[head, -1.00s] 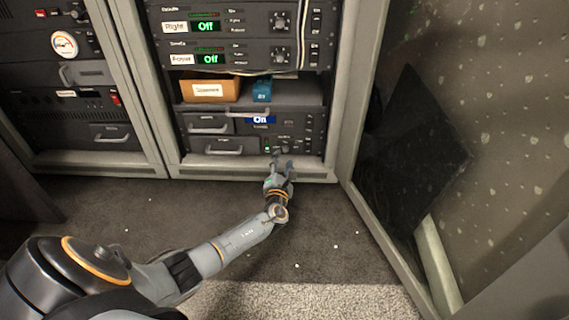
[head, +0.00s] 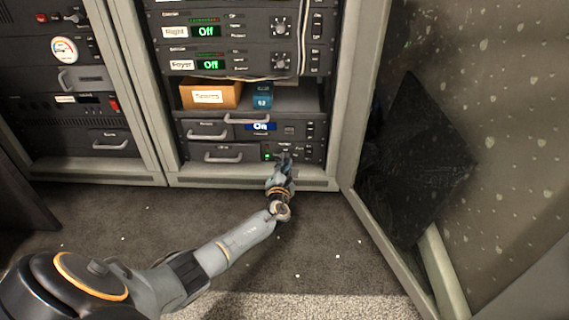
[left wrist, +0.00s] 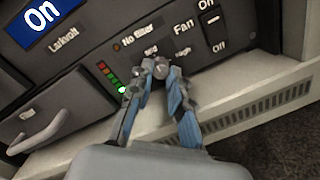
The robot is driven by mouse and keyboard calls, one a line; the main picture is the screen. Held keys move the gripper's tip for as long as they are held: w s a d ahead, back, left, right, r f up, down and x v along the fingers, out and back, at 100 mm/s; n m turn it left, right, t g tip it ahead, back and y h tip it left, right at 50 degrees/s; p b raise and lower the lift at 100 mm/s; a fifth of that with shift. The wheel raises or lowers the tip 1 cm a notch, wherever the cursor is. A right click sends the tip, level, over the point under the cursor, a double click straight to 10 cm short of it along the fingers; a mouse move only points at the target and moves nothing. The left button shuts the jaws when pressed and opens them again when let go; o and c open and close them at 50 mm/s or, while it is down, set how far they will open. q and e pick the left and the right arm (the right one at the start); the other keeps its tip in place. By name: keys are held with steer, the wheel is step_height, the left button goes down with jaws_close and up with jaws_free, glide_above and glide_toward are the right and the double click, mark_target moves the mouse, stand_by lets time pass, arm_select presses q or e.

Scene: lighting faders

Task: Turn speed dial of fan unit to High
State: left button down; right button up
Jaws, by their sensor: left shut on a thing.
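The fan unit (head: 218,153) is the lowest dark panel in the middle rack. In the left wrist view its speed dial is a small grey knob (left wrist: 161,69) below the "No filter" label, with partly covered "Mid" and "High" marks nearby. My left gripper (left wrist: 160,72) is shut on the knob, one finger on each side. The knob's pointer is too small to read. In the head view the left gripper (head: 284,161) covers the dial. A switch marked "Fan" (left wrist: 212,29), "On" and "Off" is right of the dial. The right gripper is not in view.
A column of small lights (left wrist: 111,77) is left of the dial, the bottom one bright green. A unit with a blue "On" display (head: 260,127) sits just above. The open rack door (head: 400,250) stands at the right. The floor in front is clear.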

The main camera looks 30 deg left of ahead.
arm_select(q)
steer(key=shift+r+m+p, duration=0.25)
steer(key=shift+m+p, duration=0.55)
steer(key=shift+p, duration=0.25)
steer(key=m+p, duration=0.3)
steer(key=shift+r, duration=0.1)
steer(key=m+p, duration=0.3)
steer(key=m, duration=0.1)
steer(key=shift+m+g, duration=0.3)
steer(key=m+p, duration=0.1)
steer(key=m, duration=0.2)
steer(key=shift+g, duration=0.3)
steer(key=m, duration=0.4)
steer(key=shift+d+y+p, duration=0.1)
steer(key=shift+y+p, duration=0.2)
steer(key=shift+p, duration=0.1)
steer(key=shift+m, duration=0.5)
steer(key=c, duration=1.2)
jaws_free()
